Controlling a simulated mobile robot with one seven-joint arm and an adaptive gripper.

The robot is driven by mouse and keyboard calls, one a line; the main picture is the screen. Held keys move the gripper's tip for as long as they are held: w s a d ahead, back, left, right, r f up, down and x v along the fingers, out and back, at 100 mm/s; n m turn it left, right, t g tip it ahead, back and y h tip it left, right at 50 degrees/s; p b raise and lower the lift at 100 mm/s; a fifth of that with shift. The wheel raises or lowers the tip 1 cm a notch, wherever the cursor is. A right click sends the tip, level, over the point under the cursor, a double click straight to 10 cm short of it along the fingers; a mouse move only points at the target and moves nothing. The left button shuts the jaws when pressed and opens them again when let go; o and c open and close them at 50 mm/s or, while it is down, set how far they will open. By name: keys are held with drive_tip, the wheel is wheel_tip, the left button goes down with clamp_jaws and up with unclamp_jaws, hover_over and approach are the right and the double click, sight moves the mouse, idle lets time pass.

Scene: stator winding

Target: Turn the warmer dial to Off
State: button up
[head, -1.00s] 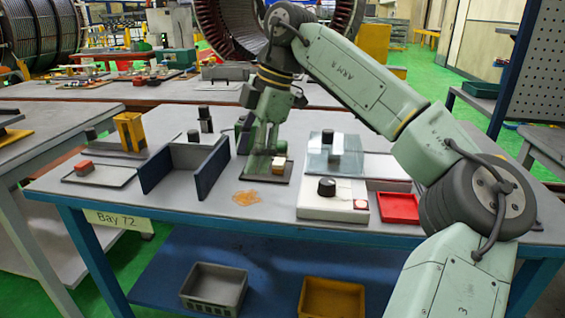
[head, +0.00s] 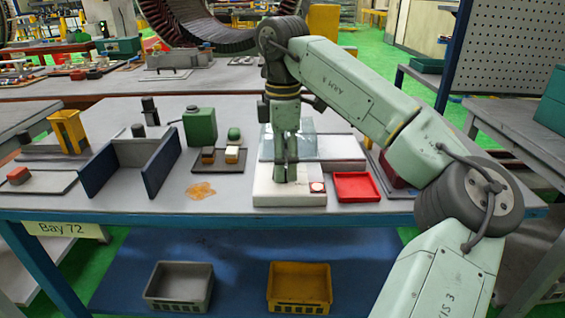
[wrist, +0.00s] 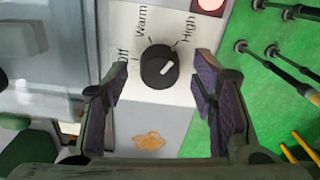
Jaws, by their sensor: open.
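The warmer is a white box (head: 262,190) on the front middle of the bench. In the wrist view its black round dial (wrist: 152,60) has a white pointer mark aimed up and right, toward the "High" label; "Warm" is at the upper left and "Off" at the left. A red lamp (wrist: 210,4) sits on the warmer's face; it also shows in the head view (head: 317,187). My gripper (wrist: 161,82) is open, pointing down over the warmer, with one finger to each side of the dial and gaps visible. In the head view my gripper hides the dial.
A red tray (head: 356,187) is right of the warmer. A small dark tray with blocks (head: 221,160) and an orange stain (head: 200,191) lie to the left, near a blue-walled holder (head: 160,177).

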drive_tip(key=shift+f, duration=0.4)
drive_tip(key=shift+c, duration=0.2)
drive_tip(key=c, duration=1.1)
